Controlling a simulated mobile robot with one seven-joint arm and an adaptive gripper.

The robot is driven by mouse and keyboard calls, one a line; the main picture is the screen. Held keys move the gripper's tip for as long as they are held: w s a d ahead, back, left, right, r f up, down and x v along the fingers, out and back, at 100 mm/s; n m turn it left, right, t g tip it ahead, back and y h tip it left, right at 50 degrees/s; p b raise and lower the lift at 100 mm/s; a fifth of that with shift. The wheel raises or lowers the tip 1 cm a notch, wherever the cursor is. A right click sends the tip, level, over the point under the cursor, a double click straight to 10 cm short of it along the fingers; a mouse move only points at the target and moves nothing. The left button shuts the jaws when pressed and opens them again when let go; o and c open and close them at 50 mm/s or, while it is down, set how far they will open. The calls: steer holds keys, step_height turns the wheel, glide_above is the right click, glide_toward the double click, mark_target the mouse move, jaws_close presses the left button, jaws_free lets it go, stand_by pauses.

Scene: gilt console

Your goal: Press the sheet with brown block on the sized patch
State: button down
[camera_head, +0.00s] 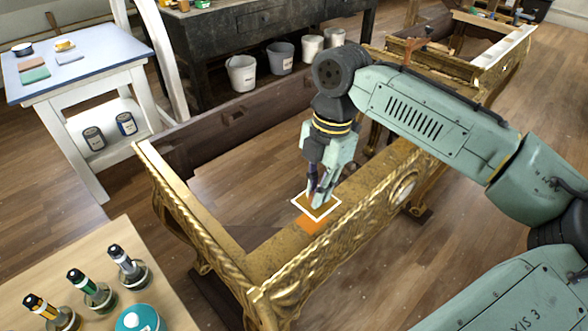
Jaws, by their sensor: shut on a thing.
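The sheet (324,214) is a small square with a white border and a brown-gold middle, below my fingertips in the head view. The brown block is hard to make out; brown shows between and below the fingers. My gripper (317,199) points down and is shut at the middle of the sheet. The sized patch (311,225) is an orange area on the gilt rail, showing just in front of the sheet's near corner. The sheet overlaps its far part in this view. I cannot tell whether the sheet touches the rail.
The carved gilt console (270,258) has raised side rails around the work spot. A wooden table (95,290) with several bottles and a teal container (140,320) is at lower left. A white side table (75,62) and several buckets (280,58) stand behind.

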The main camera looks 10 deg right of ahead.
mark_target(311, 221)
steer(key=shift+w+a+f, duration=0.1)
steer(key=shift+w+a, duration=0.1)
steer(key=shift+w, duration=0.15)
steer(key=shift+s+f+b, duration=0.1)
steer(key=shift+f+b, duration=0.65)
steer(key=shift+b, duration=0.05)
step_height(311, 221, down, 4)
steer(key=b, duration=0.4)
steer(key=shift+f, duration=0.1)
steer(key=shift+f, duration=0.55)
steer(key=shift+f, duration=0.1)
stand_by(1.9)
